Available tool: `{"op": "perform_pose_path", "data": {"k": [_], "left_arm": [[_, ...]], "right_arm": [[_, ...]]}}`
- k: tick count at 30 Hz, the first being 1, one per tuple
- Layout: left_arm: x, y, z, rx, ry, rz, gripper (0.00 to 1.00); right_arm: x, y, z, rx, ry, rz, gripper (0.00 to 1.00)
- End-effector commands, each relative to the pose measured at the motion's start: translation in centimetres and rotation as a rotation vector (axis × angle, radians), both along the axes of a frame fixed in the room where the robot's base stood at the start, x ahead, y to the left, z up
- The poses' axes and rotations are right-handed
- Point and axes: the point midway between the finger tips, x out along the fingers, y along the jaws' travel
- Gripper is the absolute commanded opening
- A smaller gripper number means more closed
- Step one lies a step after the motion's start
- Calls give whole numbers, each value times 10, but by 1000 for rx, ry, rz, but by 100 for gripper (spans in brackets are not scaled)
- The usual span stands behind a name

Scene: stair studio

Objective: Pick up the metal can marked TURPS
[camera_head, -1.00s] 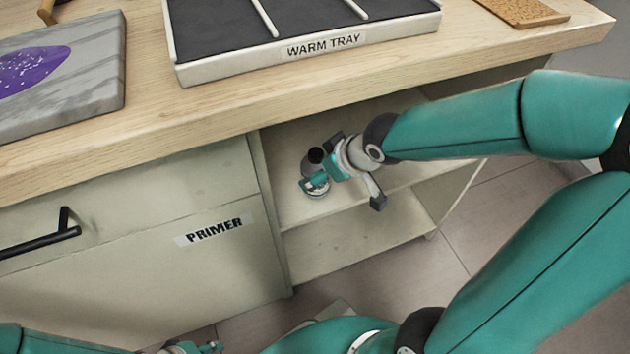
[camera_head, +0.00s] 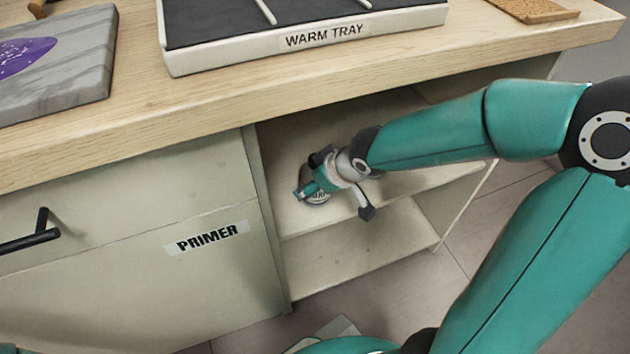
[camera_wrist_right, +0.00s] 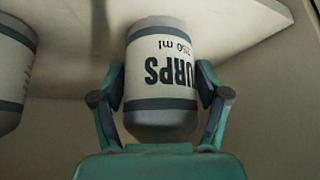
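The TURPS can (camera_wrist_right: 160,75), pale with grey bands, fills the middle of the right wrist view, its lettering upside down there. My right gripper (camera_wrist_right: 160,88) has a finger against each side of it, with no clear gap. In the head view the right gripper (camera_head: 318,180) reaches into the open cabinet bay over the shelf. There the can (camera_head: 318,198) is mostly hidden by the gripper, and only a little of its lettered side shows. I cannot tell whether its base touches the shelf. My left gripper is out of view.
A second banded can (camera_wrist_right: 14,75) stands at the left of the right wrist view. The shelf (camera_head: 296,218) lies under the wooden worktop (camera_head: 210,105), which holds the warm tray (camera_head: 325,36). The PRIMER drawer front (camera_head: 207,237) borders the bay on the left. The lower shelf (camera_head: 340,262) looks bare.

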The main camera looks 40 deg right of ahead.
Motion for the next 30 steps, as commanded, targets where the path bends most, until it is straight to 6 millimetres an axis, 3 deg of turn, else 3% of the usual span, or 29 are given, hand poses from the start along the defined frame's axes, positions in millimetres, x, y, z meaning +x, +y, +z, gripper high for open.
{"op": "perform_pose_path", "data": {"k": [1,9,20,30], "left_arm": [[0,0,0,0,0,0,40],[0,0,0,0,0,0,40],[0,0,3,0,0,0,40],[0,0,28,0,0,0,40]], "right_arm": [[0,0,0,0,0,0,60],[0,0,0,1,0,-1,16],[0,0,4,1,-2,-1,16],[1,0,36,0,-3,-1,16]]}}
